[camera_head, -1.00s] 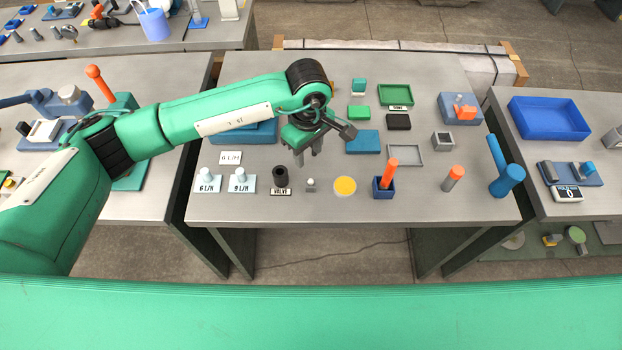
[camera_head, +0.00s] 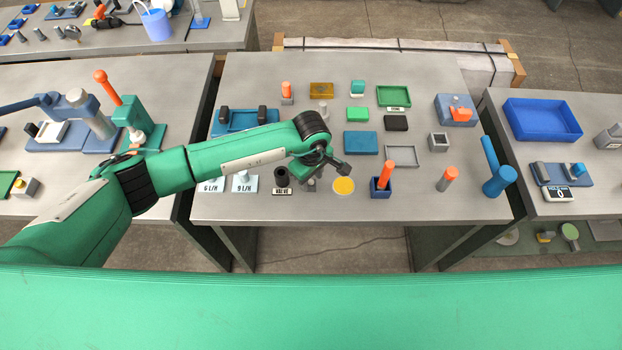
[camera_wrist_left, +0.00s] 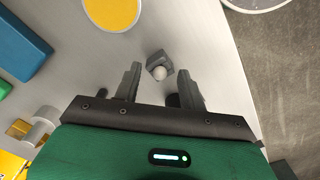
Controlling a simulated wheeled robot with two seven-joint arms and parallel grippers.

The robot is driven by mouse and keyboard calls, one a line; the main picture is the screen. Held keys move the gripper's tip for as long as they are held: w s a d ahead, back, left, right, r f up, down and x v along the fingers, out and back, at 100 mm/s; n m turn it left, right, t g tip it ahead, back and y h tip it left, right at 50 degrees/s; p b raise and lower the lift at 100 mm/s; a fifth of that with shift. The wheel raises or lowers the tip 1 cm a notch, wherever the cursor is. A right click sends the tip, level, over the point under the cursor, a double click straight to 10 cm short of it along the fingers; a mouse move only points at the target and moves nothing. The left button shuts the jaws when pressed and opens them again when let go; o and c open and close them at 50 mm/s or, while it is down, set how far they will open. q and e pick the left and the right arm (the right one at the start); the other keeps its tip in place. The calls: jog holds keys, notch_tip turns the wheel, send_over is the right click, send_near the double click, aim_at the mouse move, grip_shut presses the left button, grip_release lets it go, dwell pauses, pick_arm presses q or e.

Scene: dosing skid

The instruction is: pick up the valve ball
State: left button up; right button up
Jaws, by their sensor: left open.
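The valve ball (camera_wrist_left: 159,73) is a small pale ball on a small grey holder (camera_wrist_left: 155,60) in the left wrist view. My left gripper (camera_wrist_left: 160,82) is open, with one finger to each side of the ball and nothing held. I cannot tell how far above the ball the fingertips are. In the head view my left gripper (camera_head: 312,183) is low over the ball's spot and mostly hides it. My right gripper is not in view.
A dark cylinder (camera_head: 281,175) behind the VALVE label (camera_head: 282,191) stands just left of my gripper. A yellow disc (camera_head: 344,185) lies close on the right. A blue box (camera_head: 381,190) with an orange-handled piece stands further right. The table's front edge is near.

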pick_arm(q)
grip_shut()
jog(key=shift+r, duration=0.1)
dwell(0.3)
